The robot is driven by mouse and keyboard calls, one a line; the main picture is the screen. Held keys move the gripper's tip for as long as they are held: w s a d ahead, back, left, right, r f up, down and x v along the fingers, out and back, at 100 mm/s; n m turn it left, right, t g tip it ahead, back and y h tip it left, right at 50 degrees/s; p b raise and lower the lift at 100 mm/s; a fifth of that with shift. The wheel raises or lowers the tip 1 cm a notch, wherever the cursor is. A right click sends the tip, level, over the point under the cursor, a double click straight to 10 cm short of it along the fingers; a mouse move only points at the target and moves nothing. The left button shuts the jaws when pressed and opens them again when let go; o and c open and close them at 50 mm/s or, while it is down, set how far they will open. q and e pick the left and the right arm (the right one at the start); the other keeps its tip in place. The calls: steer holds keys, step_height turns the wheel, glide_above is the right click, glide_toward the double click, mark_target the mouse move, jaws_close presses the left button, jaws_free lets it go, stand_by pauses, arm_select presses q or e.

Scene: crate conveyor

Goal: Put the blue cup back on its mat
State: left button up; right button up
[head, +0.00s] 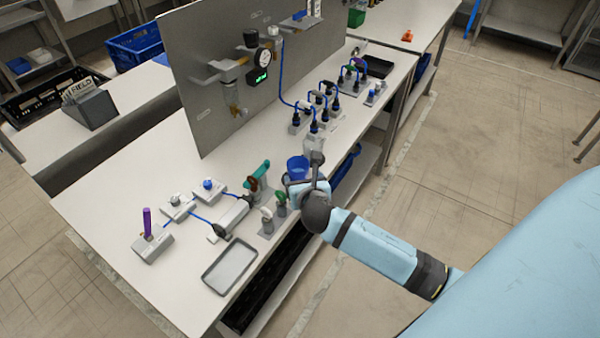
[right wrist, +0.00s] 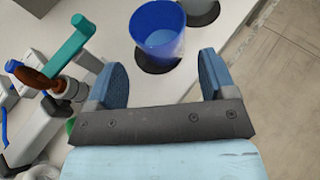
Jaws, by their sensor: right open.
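The blue cup (head: 297,166) stands upright on the bench near its front edge. In the right wrist view the blue cup (right wrist: 158,32) stands over a dark round mat (right wrist: 157,66), whose near edge shows; whether it is centred I cannot tell. My right gripper (head: 305,181) is close in front of the cup. In the right wrist view my right gripper (right wrist: 160,78) is open, its two fingers apart and empty, with the cup just beyond them. My left gripper is not in view.
A grey round item (right wrist: 203,10) stands right beside the cup. A teal-handled valve (right wrist: 68,46) is to the left of my gripper. A grey tray (head: 230,267) lies at the bench's near end. A grey upright panel (head: 215,110) stands behind. The floor at right is clear.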

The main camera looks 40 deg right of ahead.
steer(key=v, duration=0.5)
steer(key=shift+r, duration=0.1)
stand_by(0.3)
steer(key=s+a+m+g+y, duration=0.3)
steer(key=s+m+g, duration=0.2)
steer(key=s+m, duration=0.8)
steer(key=s+a+m+g+y, duration=0.35)
steer(key=s+m, duration=0.65)
steer(key=m, duration=0.6)
steer(key=w+a+f+t+y+p, duration=0.2)
steer(key=w+a+f+t+p, duration=0.3)
steer(key=w+f+t+p, duration=0.1)
steer(key=shift+a+f+n+t+p, duration=0.3)
steer(key=shift+a+f+t, duration=0.05)
steer(key=shift+f, duration=0.1)
